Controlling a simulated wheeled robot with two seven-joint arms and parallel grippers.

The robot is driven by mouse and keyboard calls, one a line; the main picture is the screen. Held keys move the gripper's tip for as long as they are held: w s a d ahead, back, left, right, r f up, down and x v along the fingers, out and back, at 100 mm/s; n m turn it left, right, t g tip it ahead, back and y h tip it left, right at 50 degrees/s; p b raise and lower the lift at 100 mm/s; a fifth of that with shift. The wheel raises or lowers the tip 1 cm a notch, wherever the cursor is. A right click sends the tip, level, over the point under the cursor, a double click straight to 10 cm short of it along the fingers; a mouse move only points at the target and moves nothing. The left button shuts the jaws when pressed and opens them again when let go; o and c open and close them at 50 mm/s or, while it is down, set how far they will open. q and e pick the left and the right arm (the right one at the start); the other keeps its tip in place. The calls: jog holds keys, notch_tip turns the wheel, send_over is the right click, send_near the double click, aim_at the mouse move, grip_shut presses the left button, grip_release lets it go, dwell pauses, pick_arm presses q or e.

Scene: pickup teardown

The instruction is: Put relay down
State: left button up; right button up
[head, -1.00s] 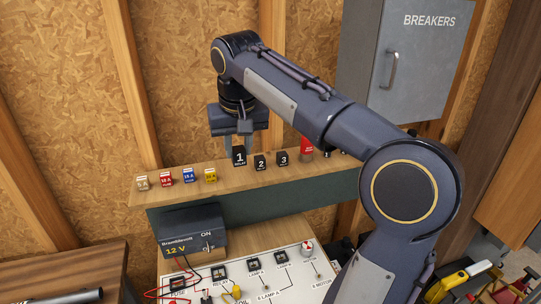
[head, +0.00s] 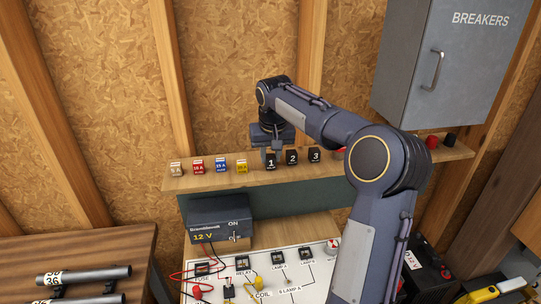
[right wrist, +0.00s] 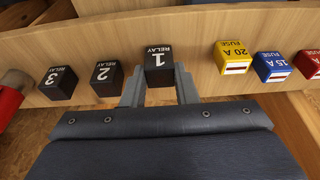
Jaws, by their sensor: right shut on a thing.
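Relay 1 (head: 270,161), a black block with a white "1", is between the fingers of my right gripper (head: 273,147) at the wooden shelf (head: 370,170). The right wrist view shows relay 1 (right wrist: 158,67) upright between both fingers (right wrist: 159,92), which are shut on it. It is level with relay 2 (head: 292,157) and relay 3 (head: 314,155), standing apart to its right in the head view. It looks to be on or just above the shelf; its underside is hidden. My left gripper is in neither current view.
Several coloured fuses, including the yellow one (head: 242,166), stand left of relay 1 on the shelf. Below are a 12 V supply (head: 215,222) and a white test board (head: 262,265) with wires. A grey breaker cabinet (head: 430,70) hangs at right.

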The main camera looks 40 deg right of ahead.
jog(key=shift+f, duration=0.2)
jog(key=shift+f, duration=0.15)
jog(key=o, duration=1)
